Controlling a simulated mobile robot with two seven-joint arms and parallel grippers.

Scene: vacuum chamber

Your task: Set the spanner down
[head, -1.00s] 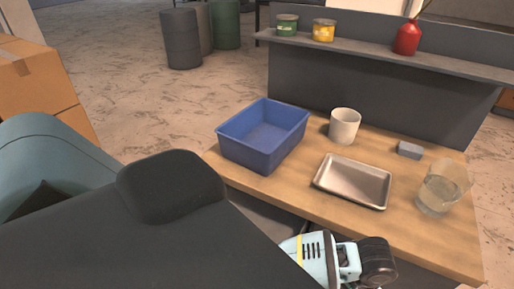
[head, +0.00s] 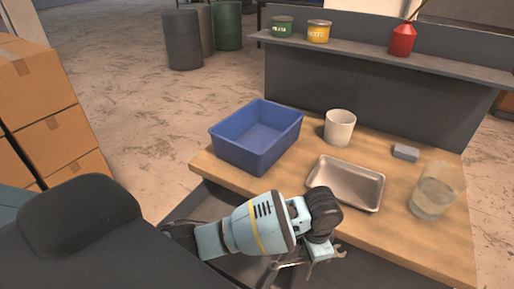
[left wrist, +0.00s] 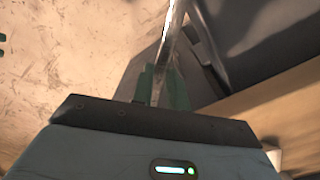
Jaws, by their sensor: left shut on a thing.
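My left gripper (head: 316,252) is in front of the workbench's near edge, low in the head view. It is shut on the spanner (head: 338,254), a shiny metal tool whose open end sticks out beside the fingers. In the left wrist view the spanner's bright shaft (left wrist: 172,38) runs up from between the green fingertips (left wrist: 162,88). Part of the spanner is hidden by the gripper. The wooden bench top (head: 400,235) lies just beyond the gripper. My right gripper is not in view.
On the bench stand a blue bin (head: 243,153), a white mug (head: 339,127), a metal tray (head: 345,184), a grey block (head: 405,152) and a glass (head: 432,197). A raised shelf (head: 380,57) holds two cans and a red bottle. Cardboard boxes (head: 55,140) stand left.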

